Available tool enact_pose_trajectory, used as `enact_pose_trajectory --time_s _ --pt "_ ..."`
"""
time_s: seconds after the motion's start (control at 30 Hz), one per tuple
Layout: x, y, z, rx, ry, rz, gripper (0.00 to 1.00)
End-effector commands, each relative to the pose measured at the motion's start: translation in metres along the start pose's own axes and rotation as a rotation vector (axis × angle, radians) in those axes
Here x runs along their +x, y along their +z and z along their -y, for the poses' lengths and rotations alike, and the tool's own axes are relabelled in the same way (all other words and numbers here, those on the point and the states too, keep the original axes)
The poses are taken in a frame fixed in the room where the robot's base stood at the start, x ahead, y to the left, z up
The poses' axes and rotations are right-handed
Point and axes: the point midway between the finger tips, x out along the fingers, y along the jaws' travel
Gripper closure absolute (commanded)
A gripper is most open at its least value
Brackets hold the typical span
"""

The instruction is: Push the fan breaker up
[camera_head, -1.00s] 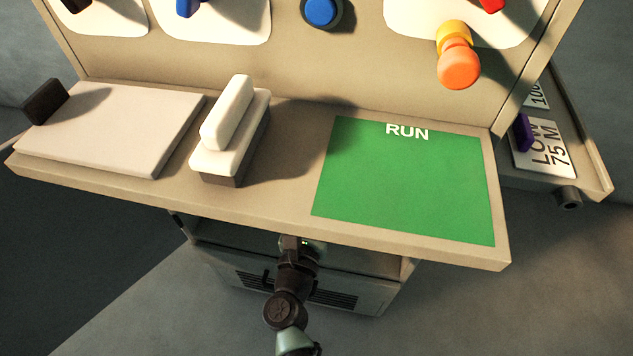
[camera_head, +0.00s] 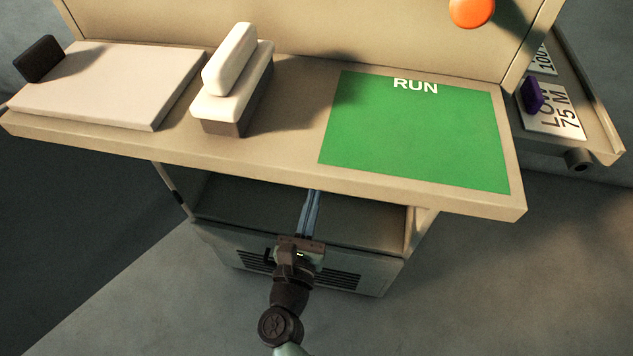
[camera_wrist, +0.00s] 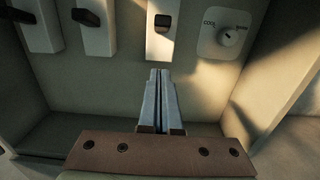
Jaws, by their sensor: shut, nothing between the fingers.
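My gripper (camera_head: 313,196) is shut and empty, reaching into the open bay below the counter; the counter edge may hide its very tips in the head view. In the wrist view my gripper (camera_wrist: 159,74) points at the bay's back wall, with its tips in line with and below a white switch housing (camera_wrist: 163,45) with a dark slot. Two more white housings stand to the left, with a dark lever on the middle one (camera_wrist: 87,17) and another on the left one (camera_wrist: 18,15). No label shows on these, so I cannot tell which is the fan breaker.
A round dial (camera_wrist: 228,37) marked COOL is right of the switches. The bay's right side wall (camera_wrist: 280,75) stands close by. Above, the counter (camera_head: 290,172) overhangs, bearing a green RUN panel (camera_head: 415,130) and a white block (camera_head: 230,80).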

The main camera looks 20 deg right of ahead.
Motion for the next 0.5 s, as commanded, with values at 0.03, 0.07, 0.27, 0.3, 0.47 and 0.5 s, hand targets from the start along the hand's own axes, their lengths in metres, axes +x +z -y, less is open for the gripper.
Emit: enact_pose_trajectory --time_s 0.03,0.07,0.27,0.3,0.47,0.5 --pt "-0.012 0.001 0.0 -0.001 0.002 -0.002 1.0" --pt "-0.018 0.001 0.0 -0.001 0.002 -0.002 1.0" --pt "-0.044 0.003 0.0 0.0 0.0 -0.001 1.0" --pt "-0.046 0.003 0.0 0.0 0.0 -0.001 1.0" --pt "-0.051 0.004 0.0 0.001 0.0 0.0 1.0" --pt "-0.051 0.004 0.0 0.001 0.0 0.001 1.0"
